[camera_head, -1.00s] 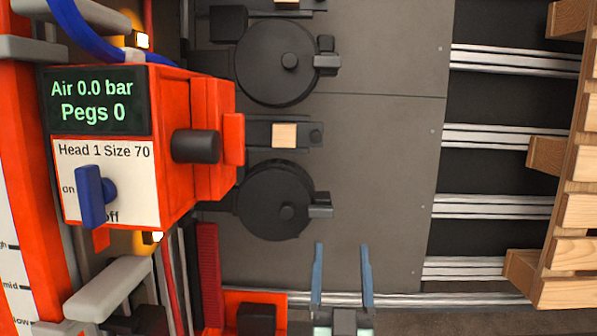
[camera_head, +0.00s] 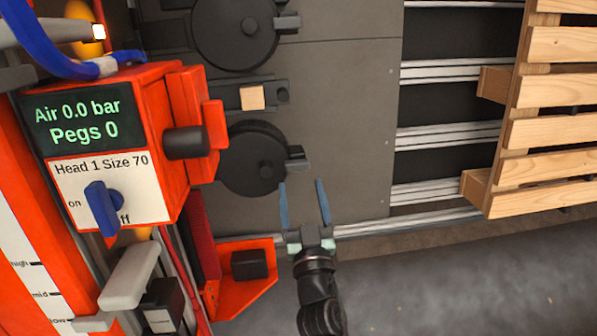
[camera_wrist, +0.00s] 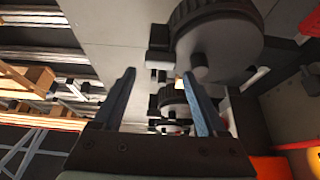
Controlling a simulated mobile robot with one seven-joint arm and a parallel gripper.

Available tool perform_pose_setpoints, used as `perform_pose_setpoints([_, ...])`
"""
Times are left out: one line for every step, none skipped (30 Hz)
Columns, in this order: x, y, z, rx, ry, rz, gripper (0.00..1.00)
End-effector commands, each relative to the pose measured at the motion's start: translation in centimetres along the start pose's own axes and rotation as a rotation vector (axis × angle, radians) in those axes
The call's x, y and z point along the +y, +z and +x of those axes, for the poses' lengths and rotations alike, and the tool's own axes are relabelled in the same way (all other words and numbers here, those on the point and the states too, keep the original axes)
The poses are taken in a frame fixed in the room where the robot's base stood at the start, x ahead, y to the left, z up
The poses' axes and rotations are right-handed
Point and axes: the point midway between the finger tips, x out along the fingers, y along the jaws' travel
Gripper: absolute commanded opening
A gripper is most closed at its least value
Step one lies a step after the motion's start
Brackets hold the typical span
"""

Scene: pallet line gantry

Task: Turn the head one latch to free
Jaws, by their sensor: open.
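The orange head one unit (camera_head: 170,110) stands at the left in the head view. Its screen (camera_head: 84,117) reads "Air 0.0 bar, Pegs 0" and its plate reads "Head 1 Size 70". A blue knob (camera_head: 104,208) on the plate stands near upright, partly covering "off". A grey lever (camera_head: 130,275) sits below the unit. No part marked "free" is readable, so I cannot tell which part is the latch. My gripper (camera_head: 302,183) is open and empty, right of the unit and apart from it. Its two blue-grey fingers also show in the wrist view (camera_wrist: 158,73).
Black round discs with pegs (camera_head: 252,158) lie along the grey panel (camera_head: 345,130), just beyond my fingers. An orange bracket (camera_head: 225,293) with a black block is left of my gripper. A wooden pallet (camera_head: 560,130) on rails is at the right. Grey floor is clear at lower right.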

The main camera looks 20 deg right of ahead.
Motion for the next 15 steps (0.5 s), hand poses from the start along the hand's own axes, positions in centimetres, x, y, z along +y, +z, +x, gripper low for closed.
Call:
perform_pose_setpoints([0.0, -0.1, 1.0, 0.002, -0.001, -0.001, 0.75])
perform_pose_setpoints([0.0, -0.1, 1.5, 0.002, 0.000, -0.001, 0.75])
perform_pose_setpoints([0.0, -0.1, 2.1, 0.002, 0.000, 0.000, 0.75])
perform_pose_setpoints([0.0, -0.1, 2.5, 0.002, 0.000, 0.000, 0.75])
perform_pose_setpoints([0.0, 0.0, 2.8, 0.001, 0.000, 0.000, 0.75])
perform_pose_setpoints([0.0, -0.1, 3.3, 0.002, 0.000, -0.001, 0.75])
perform_pose_setpoints([0.0, 0.0, 3.5, 0.001, 0.000, 0.000, 0.75])
perform_pose_setpoints([0.0, 0.0, 3.8, 0.000, 0.000, 0.000, 0.75])
perform_pose_setpoints([0.0, 0.0, 4.1, 0.001, 0.000, 0.000, 0.75])
perform_pose_setpoints([0.0, 0.0, 4.2, 0.001, 0.000, 0.000, 0.75])
perform_pose_setpoints([0.0, 0.0, 4.4, 0.000, 0.000, 0.000, 0.75])
perform_pose_setpoints([0.0, 0.0, 4.5, -0.001, 0.000, 0.000, 0.75])
perform_pose_setpoints([0.0, 0.0, 4.5, -0.001, 0.000, 0.000, 0.75])
perform_pose_setpoints([0.0, 0.0, 4.6, -0.001, 0.000, 0.000, 0.75])
perform_pose_setpoints([0.0, 0.0, 4.6, -0.001, 0.000, 0.000, 0.75])
